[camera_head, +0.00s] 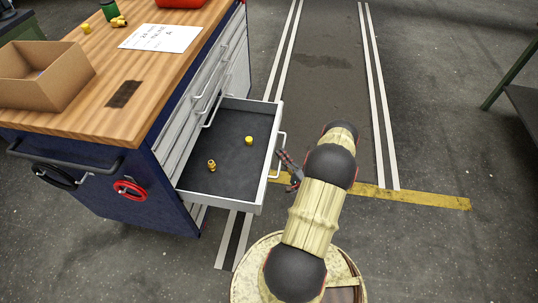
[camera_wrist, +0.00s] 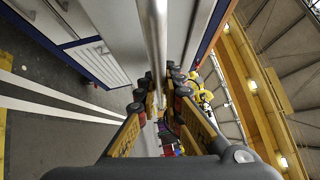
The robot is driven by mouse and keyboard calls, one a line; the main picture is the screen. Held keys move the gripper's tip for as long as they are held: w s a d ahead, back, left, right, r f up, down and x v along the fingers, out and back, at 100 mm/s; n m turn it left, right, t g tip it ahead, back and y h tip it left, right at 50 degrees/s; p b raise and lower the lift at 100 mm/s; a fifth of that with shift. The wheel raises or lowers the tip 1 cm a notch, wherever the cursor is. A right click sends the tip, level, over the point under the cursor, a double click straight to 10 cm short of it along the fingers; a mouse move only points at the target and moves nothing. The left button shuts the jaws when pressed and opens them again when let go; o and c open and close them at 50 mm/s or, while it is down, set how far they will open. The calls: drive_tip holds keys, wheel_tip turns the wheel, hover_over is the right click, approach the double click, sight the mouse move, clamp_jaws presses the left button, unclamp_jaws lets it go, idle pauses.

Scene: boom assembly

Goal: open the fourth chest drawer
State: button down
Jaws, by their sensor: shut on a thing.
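A chest of drawers (camera_head: 150,195) with dark blue sides and grey drawer fronts stands at the left. One drawer (camera_head: 228,150) is pulled well out to the right, below other shut drawers; its number in the stack is hard to tell. Its light bar handle (camera_head: 282,142) is on the outer front. My gripper (camera_head: 283,160) is at this handle, outside the drawer, with my arm reaching up from below. In the wrist view my gripper (camera_wrist: 161,80) has its fingers on both sides of a silver bar, the handle (camera_wrist: 154,35), and is shut on it.
Inside the open drawer lie a brass fitting (camera_head: 211,165) and a yellow piece (camera_head: 249,140). The wooden top holds a cardboard box (camera_head: 42,75), a paper sheet (camera_head: 160,38) and small parts. The floor right of my arm is clear; a green-framed table (camera_head: 522,85) stands at far right.

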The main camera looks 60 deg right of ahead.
drive_tip(key=shift+s+d+f, duration=0.1)
drive_tip(key=shift+s+d, duration=0.1)
drive_tip(key=shift+s, duration=0.4)
drive_tip(key=shift+s+d, duration=0.2)
drive_tip(key=shift+s, duration=0.35)
drive_tip(key=c, duration=1.9)
unclamp_jaws()
drive_tip(key=v, duration=1.2)
